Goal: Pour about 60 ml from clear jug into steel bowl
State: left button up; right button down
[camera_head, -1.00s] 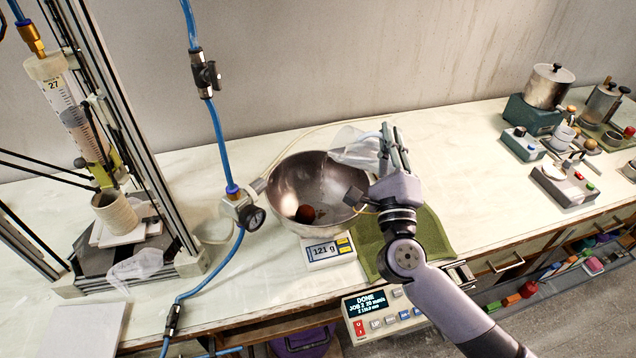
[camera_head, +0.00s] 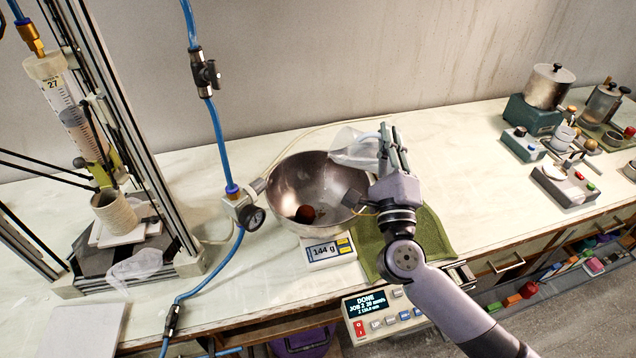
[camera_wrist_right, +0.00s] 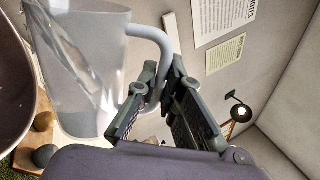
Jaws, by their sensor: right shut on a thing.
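The clear jug (camera_head: 355,147) is tipped to the left over the rim of the steel bowl (camera_head: 290,178). My right gripper (camera_head: 391,140) is shut on the jug's handle, to the right of the bowl. In the right wrist view the clear jug (camera_wrist_right: 85,60) and its pale handle (camera_wrist_right: 155,45) fill the left side, with the handle between the fingers (camera_wrist_right: 160,105). The bowl stands on a scale (camera_head: 330,252) that reads 144 g. A dark reddish-brown round thing (camera_head: 305,213) shows in the bottom of the bowl. My left gripper is not in view.
A green cloth (camera_head: 435,240) lies under my right arm. A syringe printer frame (camera_head: 130,130) is at the left.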

dwell(0.5)
jog(key=m+p, duration=0.1)
jog(key=d+m+h+p, duration=0.1)
jog(key=m, duration=0.1)
jog(key=m+h+p, duration=0.1)
jog(key=shift+w+d+r+m+g, duration=0.25)
jog(key=shift+m+g, duration=0.15)
jog(key=shift+d+r+m+h+p, duration=0.2)
jog(key=shift+r+m+h+p, duration=0.1)
jog(key=shift+r+m+p, duration=0.15)
jog(key=shift+d+r+m+p, duration=0.15)
jog(key=shift+m+p, duration=0.2)
jog(key=shift+p, duration=0.1)
jog(key=shift+w+d+f+m+g+b, duration=0.15)
jog(key=shift+d+f+m+g+b, duration=0.15)
jog(key=shift+f+g, duration=0.25)
jog(key=shift+w+d+f+m, duration=0.1)
jog(key=shift+d+f+m, duration=0.4)
jog(key=shift+f+m, duration=0.1)
jog(key=shift+r+h, duration=0.1)
jog(key=shift+h, duration=0.2)
